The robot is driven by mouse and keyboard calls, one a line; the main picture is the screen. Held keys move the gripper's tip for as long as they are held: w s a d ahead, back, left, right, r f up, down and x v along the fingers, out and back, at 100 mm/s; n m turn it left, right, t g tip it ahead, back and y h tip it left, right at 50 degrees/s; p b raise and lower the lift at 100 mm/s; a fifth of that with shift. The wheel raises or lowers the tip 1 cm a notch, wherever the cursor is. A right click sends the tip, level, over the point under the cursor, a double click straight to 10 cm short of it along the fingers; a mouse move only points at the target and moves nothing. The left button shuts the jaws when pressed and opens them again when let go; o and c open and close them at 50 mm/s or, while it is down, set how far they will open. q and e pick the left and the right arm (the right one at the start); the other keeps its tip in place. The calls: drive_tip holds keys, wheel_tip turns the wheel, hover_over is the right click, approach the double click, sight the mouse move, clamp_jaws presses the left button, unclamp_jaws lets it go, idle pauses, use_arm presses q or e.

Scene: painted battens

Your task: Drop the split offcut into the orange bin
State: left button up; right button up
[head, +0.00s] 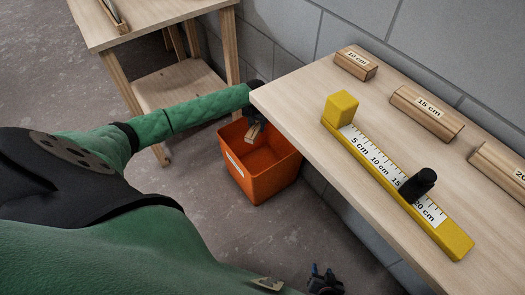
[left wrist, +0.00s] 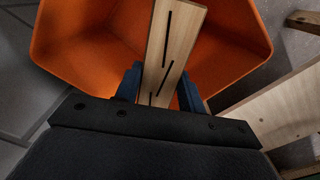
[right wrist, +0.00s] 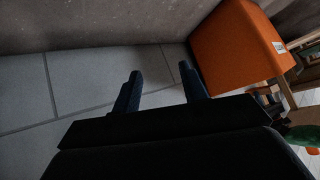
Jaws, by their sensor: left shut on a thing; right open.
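The split offcut, a pale wooden batten piece with dark slits, shows in the left wrist view (left wrist: 172,45). My left gripper (left wrist: 160,90) is shut on it. Behind it in that view is the open orange bin (left wrist: 75,40). In the head view the offcut (head: 254,133) hangs below my left gripper (head: 255,116), over the orange bin (head: 265,183) on the floor. The bin has a white label. My right gripper (right wrist: 163,88) is open and empty, low down; the bin's outer side (right wrist: 235,50) shows at its upper right.
A workbench (head: 300,105) on the right holds a yellow measuring gauge (head: 440,226) with a black handle and labelled wooden blocks, including a 15 cm one (head: 427,112). A wooden table with a lower shelf (head: 180,85) stands behind the bin. A grey block wall (head: 285,30) runs behind.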

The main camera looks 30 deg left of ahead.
use_arm(q)
wheel_tip(320, 180, down, 2)
drive_tip(key=shift+b, duration=0.85)
drive_tip(key=shift+f+b, duration=0.4)
drive_tip(key=shift+b, duration=0.1)
use_arm(e)
drive_tip(key=w+a+r+t+y, duration=0.1)
drive_tip(key=w+r+t, duration=0.2)
drive_tip(key=w+r, duration=0.35)
drive_tip(key=w+r+t, duration=0.4)
drive_tip(key=r, duration=0.5)
use_arm(q)
drive_tip(key=shift+f+b, duration=0.4)
drive_tip(key=shift+b, duration=0.05)
drive_tip(key=shift+f+b, duration=0.45)
use_arm(e)
wheel_tip(320, 180, up, 22)
drive_tip(key=w+t+y, duration=0.1)
drive_tip(key=t, duration=0.6)
drive_tip(key=shift+w+d+t+y, duration=0.3)
drive_tip(key=shift+d+y, duration=0.05)
drive_tip(key=shift+y, duration=0.05)
drive_tip(key=shift+r, duration=0.1)
use_arm(q)
drive_tip(key=o, duration=1.1)
